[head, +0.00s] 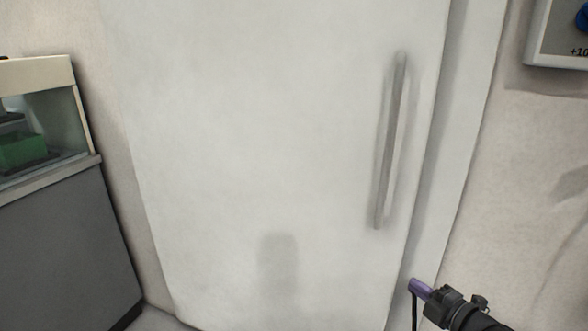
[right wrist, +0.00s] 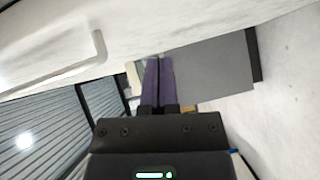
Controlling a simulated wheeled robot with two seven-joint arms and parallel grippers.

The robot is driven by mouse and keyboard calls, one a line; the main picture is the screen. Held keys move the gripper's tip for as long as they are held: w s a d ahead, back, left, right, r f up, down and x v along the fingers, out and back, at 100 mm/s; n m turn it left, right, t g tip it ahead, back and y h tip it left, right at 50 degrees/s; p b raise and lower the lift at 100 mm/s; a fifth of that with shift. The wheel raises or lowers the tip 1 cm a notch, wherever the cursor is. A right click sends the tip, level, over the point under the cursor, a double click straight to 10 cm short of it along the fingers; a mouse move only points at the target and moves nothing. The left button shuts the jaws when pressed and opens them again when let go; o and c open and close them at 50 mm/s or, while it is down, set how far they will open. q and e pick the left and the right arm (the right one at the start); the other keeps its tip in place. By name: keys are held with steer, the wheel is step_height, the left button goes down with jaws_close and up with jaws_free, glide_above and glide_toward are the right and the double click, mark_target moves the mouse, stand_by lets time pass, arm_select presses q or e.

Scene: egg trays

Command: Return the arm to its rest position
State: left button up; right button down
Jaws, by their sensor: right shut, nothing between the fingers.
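My right gripper (head: 414,287) shows at the bottom right of the head view, with purple fingers and a black body. In the right wrist view its two purple fingers (right wrist: 158,82) lie side by side, shut with nothing between them. In the head view it is apart from the white door's handle, below it and to its right. My left arm and gripper are not in view.
A large white door (head: 240,130) with a vertical grey handle (head: 391,140) fills the middle and looks closed. At the left, a grey cabinet (head: 60,250) carries a glass-fronted case with a green object (head: 22,150) inside. A panel (head: 560,55) hangs on the wall at the upper right.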

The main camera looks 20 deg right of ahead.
steer(key=s+a+f+m+g+h+p, duration=0.25)
steer(key=s+f+m+g, duration=0.2)
steer(key=s+f, duration=0.5)
steer(key=s+a+f+m+g+h+p, duration=0.2)
steer(key=s+a+f+m+g, duration=0.3)
steer(key=s+f, duration=0.4)
arm_select(q)
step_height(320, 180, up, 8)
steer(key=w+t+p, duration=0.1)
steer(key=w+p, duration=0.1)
steer(key=shift+p, duration=0.4)
arm_select(e)
steer(key=s+a+f+m+g, duration=0.2)
steer(key=s+a, duration=0.2)
steer(key=s, duration=0.4)
steer(key=s+a+f+m+g+y, duration=0.1)
steer(key=s+a+f+g, duration=0.1)
steer(key=s, duration=0.7)
steer(key=s+a+f+m+g, duration=0.2)
steer(key=s+a+g, duration=0.1)
steer(key=s+a, duration=0.4)
steer(key=shift+s+f+m+g, duration=0.35)
steer(key=shift+s, duration=0.85)
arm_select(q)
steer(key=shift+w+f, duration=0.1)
